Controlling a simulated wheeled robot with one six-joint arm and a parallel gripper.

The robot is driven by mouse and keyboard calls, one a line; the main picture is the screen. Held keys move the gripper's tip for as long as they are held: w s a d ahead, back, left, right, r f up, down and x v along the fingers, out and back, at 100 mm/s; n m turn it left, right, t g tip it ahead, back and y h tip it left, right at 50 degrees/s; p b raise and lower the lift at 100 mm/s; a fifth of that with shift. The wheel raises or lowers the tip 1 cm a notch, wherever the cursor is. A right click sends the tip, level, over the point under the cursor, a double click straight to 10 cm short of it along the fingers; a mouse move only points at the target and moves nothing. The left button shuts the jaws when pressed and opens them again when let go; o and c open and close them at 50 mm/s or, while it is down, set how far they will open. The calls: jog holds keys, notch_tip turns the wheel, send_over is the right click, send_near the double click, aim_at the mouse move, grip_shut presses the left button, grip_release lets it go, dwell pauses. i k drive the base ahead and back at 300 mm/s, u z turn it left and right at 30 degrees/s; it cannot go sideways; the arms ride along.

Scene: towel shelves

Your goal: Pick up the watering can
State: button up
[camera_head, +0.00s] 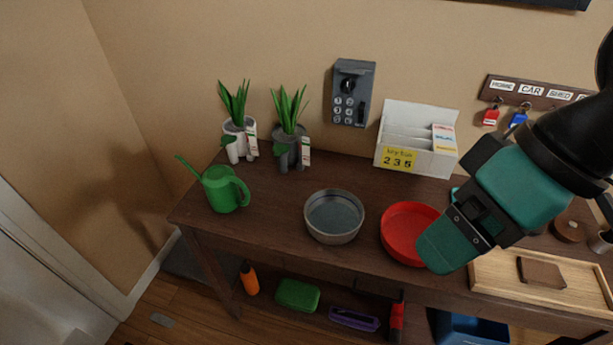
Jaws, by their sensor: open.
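The green watering can (222,189) stands upright on the left end of the dark wooden table (270,195). Its spout points up and left, and its handle is on the right. My gripper (465,230) is at the right, over the table and far to the right of the can. It is open and apart from the can. It partly covers the red bowl and the wooden tray from this view.
Two potted plants (239,128) (289,134) stand behind the can. A grey bowl (335,216) and a red bowl (402,231) lie between the can and my gripper. A white sorter box (419,137) and a wooden tray (492,273) are farther right.

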aim_at(220, 183)
jog(key=u, duration=2.6)
jog(key=i, duration=2.05)
jog(key=z, duration=2.5)
